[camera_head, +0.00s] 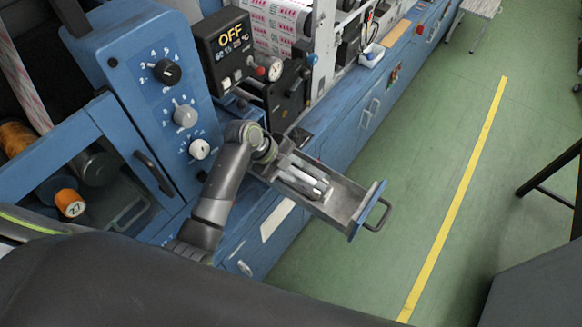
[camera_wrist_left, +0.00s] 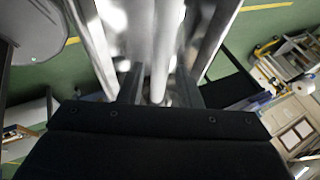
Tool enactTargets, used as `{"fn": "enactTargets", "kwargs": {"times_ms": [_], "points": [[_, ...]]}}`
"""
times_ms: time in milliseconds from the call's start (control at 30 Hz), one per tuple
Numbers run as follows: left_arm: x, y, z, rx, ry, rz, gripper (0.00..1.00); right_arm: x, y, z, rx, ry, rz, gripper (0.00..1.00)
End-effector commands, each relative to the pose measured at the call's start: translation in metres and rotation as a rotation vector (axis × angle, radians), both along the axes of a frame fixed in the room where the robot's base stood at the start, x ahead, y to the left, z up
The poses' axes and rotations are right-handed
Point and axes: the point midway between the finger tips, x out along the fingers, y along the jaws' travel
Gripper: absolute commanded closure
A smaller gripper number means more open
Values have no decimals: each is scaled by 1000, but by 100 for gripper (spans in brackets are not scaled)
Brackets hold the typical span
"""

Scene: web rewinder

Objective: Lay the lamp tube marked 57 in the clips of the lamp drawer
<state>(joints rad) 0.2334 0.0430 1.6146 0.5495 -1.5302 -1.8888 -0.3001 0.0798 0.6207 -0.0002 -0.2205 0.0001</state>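The lamp drawer (camera_head: 345,206) is pulled out of the blue machine, a grey metal tray with a blue front and a dark handle. Pale tube-like shapes (camera_head: 303,184) lie in or just above it. No number can be read on them, so I cannot tell which is tube 57. My left gripper (camera_head: 312,187) is over the drawer. In the left wrist view its two dark fingers (camera_wrist_left: 161,86) stand apart, with a bright tube (camera_wrist_left: 163,40) running between or beyond them. Contact with it cannot be made out. The clips are hidden or too small to tell. My right gripper is out of view.
The blue control panel (camera_head: 165,110) with several knobs stands left of the drawer. An OFF display box (camera_head: 228,50) and gauge are above it. An orange roll marked 27 (camera_head: 70,203) is at left.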

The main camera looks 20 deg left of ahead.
Motion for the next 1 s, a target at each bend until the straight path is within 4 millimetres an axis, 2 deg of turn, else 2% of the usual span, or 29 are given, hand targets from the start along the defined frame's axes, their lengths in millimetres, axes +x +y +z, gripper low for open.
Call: {"fn": "enactTargets", "kwargs": {"times_ms": [100, 333, 467, 567, 900, 1000], "points": [[0, 0, 0, 0, 0, 0, 57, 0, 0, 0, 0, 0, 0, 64], [0, 0, 0, 0, 0, 0, 57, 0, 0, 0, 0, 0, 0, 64], [1, 0, 7, 0, -2, 0, 57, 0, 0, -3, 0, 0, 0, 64], [1, 0, 20, 0, -5, -1, 57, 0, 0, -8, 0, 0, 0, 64], [1, 0, 82, 1, -5, -1, 57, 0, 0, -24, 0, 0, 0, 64], [1, 0, 93, 0, -3, -1, 57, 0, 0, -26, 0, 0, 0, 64]]}}
